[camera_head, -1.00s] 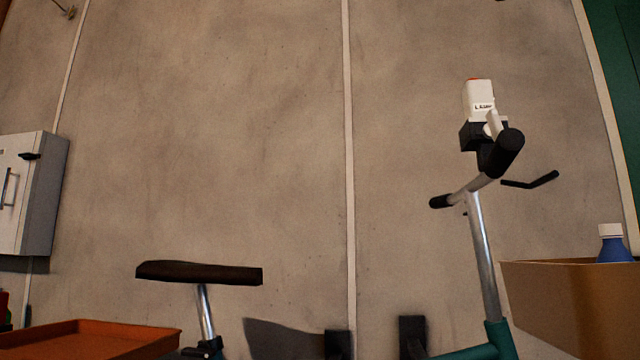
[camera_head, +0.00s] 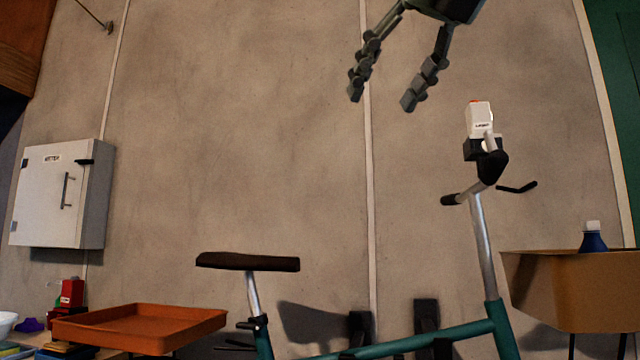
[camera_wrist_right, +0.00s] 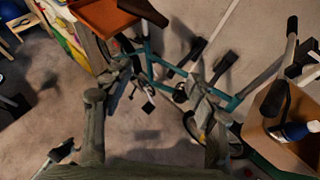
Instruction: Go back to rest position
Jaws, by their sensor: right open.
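My right gripper (camera_head: 382,97) hangs in from the top of the head view, its two fingers spread and pointing down. It is empty and, in the picture, sits above and left of the bike's handlebar, in front of the concrete wall. In the right wrist view its fingers (camera_wrist_right: 160,82) are also apart with nothing between them, and the green bike frame and floor show beyond. My left gripper is not seen in the head view.
An orange tray (camera_head: 140,322) is left; a brown bin (camera_head: 585,290) with a blue bottle (camera_head: 593,240) is right. A grey cabinet (camera_head: 62,195) hangs left.

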